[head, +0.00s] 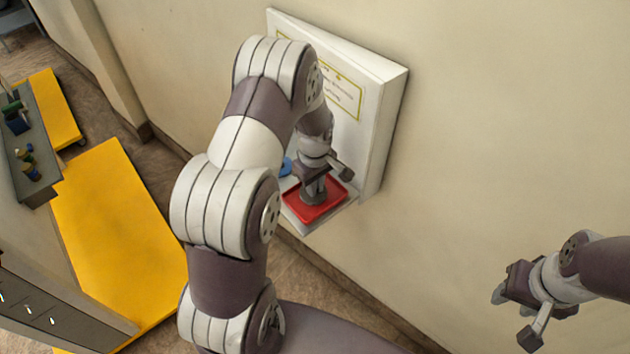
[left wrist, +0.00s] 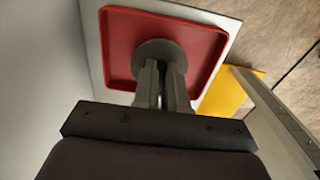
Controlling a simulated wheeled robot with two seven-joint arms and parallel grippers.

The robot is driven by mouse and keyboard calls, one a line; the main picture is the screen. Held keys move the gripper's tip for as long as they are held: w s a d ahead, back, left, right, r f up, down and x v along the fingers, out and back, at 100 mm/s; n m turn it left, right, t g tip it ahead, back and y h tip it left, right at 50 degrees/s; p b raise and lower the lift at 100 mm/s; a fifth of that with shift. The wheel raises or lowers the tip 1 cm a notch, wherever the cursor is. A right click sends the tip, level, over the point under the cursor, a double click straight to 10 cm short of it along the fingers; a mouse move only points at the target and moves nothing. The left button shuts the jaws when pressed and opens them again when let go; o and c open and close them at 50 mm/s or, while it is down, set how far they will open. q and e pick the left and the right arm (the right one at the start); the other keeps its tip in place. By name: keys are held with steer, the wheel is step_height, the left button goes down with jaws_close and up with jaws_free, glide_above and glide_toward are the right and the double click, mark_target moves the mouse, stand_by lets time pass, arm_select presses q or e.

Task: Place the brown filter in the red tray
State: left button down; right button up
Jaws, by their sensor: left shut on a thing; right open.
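The red tray (head: 325,210) sits on the small white ledge at the foot of a white wall panel; it also shows in the left wrist view (left wrist: 117,50). My left gripper (head: 314,180) points down over the tray. In the left wrist view its two fingers (left wrist: 162,72) are shut on the brown filter (left wrist: 160,49), a grey-brown round piece. The filter is within the tray's outline; I cannot tell whether it touches the tray floor. My right gripper (head: 513,315) is open and empty at the lower right, far from the tray.
The white panel (head: 384,120) with a yellow-framed label stands right behind the tray. A blue round thing (head: 286,166) is beside the tray on the left, partly hidden by my arm. A grey bench (head: 45,140) and yellow floor platforms (head: 115,235) lie at the left.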

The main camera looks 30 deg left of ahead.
arm_select(q)
steer(key=shift+d+f, duration=0.1)
steer(key=shift+f, duration=0.3)
steer(key=shift+f, duration=0.1)
steer(key=c, duration=1.2)
jaws_free()
